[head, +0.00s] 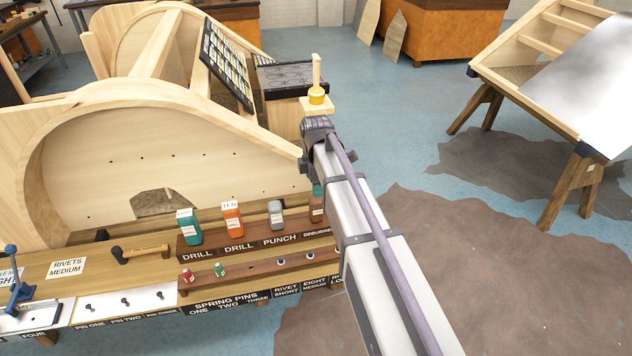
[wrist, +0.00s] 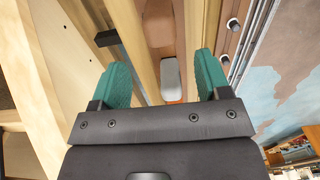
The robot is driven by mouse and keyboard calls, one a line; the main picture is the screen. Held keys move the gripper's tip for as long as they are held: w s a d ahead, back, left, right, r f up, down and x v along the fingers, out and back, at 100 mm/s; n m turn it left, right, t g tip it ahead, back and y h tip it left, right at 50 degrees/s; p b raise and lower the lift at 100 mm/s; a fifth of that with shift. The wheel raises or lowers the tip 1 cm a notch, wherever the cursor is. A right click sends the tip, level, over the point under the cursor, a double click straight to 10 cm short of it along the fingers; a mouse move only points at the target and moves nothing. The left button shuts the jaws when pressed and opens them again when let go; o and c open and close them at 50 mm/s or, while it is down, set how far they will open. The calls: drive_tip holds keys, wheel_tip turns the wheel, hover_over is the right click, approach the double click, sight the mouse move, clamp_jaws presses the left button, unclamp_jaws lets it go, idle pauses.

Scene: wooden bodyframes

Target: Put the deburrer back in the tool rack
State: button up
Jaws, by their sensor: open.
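The tool rack (head: 256,247) is a dark wood strip with labels for drill, drill, punch and deburrer. A brown tool, which looks like the deburrer (head: 317,211), stands at the deburrer label, partly hidden by my arm. A brown shape, likely the same tool (wrist: 158,22), shows at the top of the wrist view. A grey punch (head: 276,214) stands to its left in the rack and shows in the wrist view (wrist: 171,76). My gripper (wrist: 164,78) is open with teal fingers and nothing visibly held. In the head view it is mostly hidden behind my arm, just above the brown tool.
A teal drill (head: 188,228) and an orange drill (head: 233,220) stand left of the punch. A lower rack (head: 250,272) holds small pins and rivets. A hammer (head: 142,251) lies left on the bench. The curved wooden bodyframe (head: 110,165) rises close behind the rack.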

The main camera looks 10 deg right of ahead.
wheel_tip(320, 180, up, 5)
drive_tip(key=p, duration=0.3)
drive_tip(key=s+m, duration=1.8)
drive_tip(key=s, duration=0.4)
drive_tip(key=shift+s, duration=0.15)
drive_tip(key=shift+f, duration=0.1)
